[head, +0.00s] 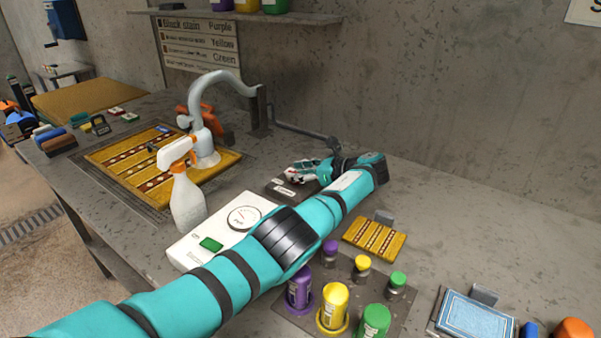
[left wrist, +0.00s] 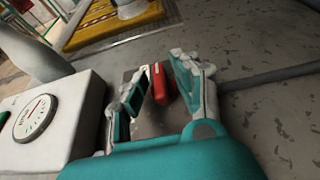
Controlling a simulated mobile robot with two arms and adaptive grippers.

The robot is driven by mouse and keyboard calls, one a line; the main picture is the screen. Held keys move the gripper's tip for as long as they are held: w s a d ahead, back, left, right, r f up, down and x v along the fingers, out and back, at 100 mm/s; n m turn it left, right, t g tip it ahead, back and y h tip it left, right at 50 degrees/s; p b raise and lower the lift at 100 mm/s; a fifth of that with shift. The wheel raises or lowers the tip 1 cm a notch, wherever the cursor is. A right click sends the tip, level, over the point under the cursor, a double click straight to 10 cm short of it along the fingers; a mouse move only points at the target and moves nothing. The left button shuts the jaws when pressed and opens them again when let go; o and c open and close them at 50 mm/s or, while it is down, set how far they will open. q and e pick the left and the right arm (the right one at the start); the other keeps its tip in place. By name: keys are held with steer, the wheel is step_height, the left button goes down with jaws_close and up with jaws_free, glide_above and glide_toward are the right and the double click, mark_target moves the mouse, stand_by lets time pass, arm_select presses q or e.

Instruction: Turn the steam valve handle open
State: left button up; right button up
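The red valve handle (left wrist: 162,85) shows in the left wrist view, standing up from a dark base plate (left wrist: 140,125). My left gripper (left wrist: 158,88) is open, with one finger on each side of the handle. In the head view my left gripper (head: 302,173) is over the dark plate (head: 283,191) on the bench, and hides the handle there. My right gripper is not in view.
A white box with a dial (head: 244,217) and green button stands left of the plate. A spray bottle (head: 187,200), a scrubber arm (head: 207,150) over a patterned rug (head: 125,160), and a pipe (head: 300,131) are nearby. Colored bottles (head: 334,305) stand in front.

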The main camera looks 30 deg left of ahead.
arm_select(q)
steer(key=shift+o, duration=0.8)
steer(key=shift+s+a+f, duration=0.1)
steer(key=shift+s+f, duration=0.1)
steer(key=shift+s, duration=0.1)
steer(key=shift+w+r, duration=0.15)
steer(key=shift+r, duration=0.05)
steer(key=v, duration=1.2)
